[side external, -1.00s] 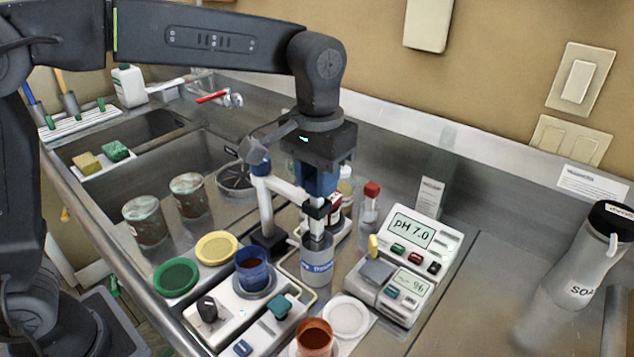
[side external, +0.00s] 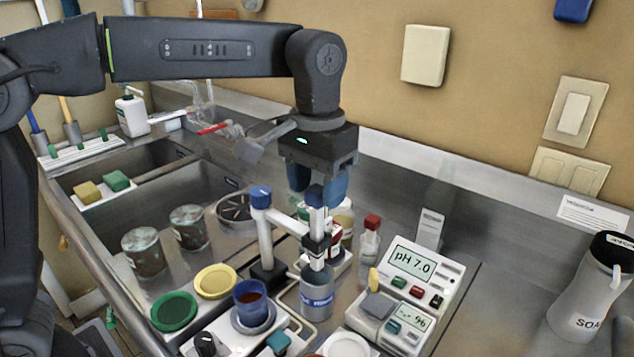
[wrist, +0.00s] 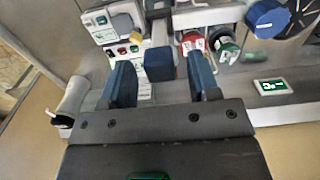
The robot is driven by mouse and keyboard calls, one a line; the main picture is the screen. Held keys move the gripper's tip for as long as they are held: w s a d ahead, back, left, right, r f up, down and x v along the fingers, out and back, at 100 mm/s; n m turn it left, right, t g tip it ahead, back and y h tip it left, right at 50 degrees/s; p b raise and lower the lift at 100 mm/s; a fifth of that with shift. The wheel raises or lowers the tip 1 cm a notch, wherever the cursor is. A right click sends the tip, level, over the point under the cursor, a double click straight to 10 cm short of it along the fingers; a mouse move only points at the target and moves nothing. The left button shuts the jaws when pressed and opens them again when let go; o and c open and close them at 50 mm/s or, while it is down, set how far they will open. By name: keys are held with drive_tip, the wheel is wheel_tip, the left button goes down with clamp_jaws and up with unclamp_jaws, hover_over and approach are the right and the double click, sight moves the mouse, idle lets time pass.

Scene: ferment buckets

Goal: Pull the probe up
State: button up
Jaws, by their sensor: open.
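The probe (side external: 317,221) stands upright, a pale shaft with a blue cap. A dark clamp (side external: 316,244) on the white stand (side external: 264,235) is around it. In the wrist view the probe's blue cap (wrist: 159,64) shows between the two fingers, with gaps on both sides. I cannot tell exactly how far the fingertips reach down beside it.
A blue cup (side external: 250,300) and yellow (side external: 215,281) and green (side external: 173,311) lids are at left. A red-capped bottle (side external: 369,240) stands close behind. The counter before the soap bottle (side external: 592,287) is clear.

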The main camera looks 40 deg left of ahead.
wheel_tip(320, 180, up, 14)
idle(0.6)
drive_tip(key=shift+f, duration=0.1)
idle(1.2)
